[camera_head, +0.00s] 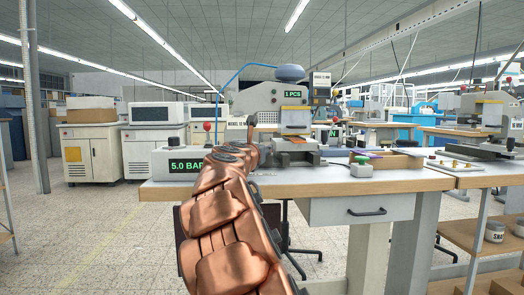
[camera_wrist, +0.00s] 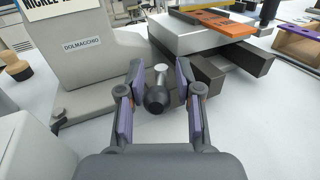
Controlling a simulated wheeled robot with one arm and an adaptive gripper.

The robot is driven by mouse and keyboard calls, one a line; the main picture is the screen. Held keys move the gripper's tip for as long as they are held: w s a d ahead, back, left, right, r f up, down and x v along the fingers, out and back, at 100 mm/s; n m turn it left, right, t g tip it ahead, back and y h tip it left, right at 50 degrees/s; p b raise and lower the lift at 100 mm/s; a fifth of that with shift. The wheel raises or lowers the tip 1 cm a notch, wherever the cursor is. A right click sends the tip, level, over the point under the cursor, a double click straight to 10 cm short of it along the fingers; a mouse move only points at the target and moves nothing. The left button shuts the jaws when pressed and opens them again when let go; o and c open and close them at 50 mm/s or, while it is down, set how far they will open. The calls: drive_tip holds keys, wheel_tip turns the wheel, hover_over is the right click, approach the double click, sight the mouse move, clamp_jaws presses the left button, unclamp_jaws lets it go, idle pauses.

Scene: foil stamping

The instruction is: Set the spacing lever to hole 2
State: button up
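In the wrist view my gripper (camera_wrist: 160,76) is open, with its two purple-padded fingers apart. A short lever with a dark ball knob (camera_wrist: 157,99) and a pale metal shaft lies between the fingers, the knob toward the camera. No finger visibly closes on it; whether one touches it I cannot tell. It appears to be the spacing lever. Numbered holes are not readable.
The grey machine body (camera_wrist: 93,55) rises left of the fingers. Dark rails (camera_wrist: 243,72) and an orange plate (camera_wrist: 226,24) are at the right. A "5.0 BAR" box (camera_head: 184,166) and a small button box (camera_head: 361,169) stand on the bench (camera_head: 400,182).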

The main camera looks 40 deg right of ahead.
drive_tip(key=shift+a, duration=0.1)
drive_tip(key=v, duration=1.1)
drive_tip(key=shift+s+a, duration=0.25)
drive_tip(key=shift+a, duration=0.1)
idle(0.4)
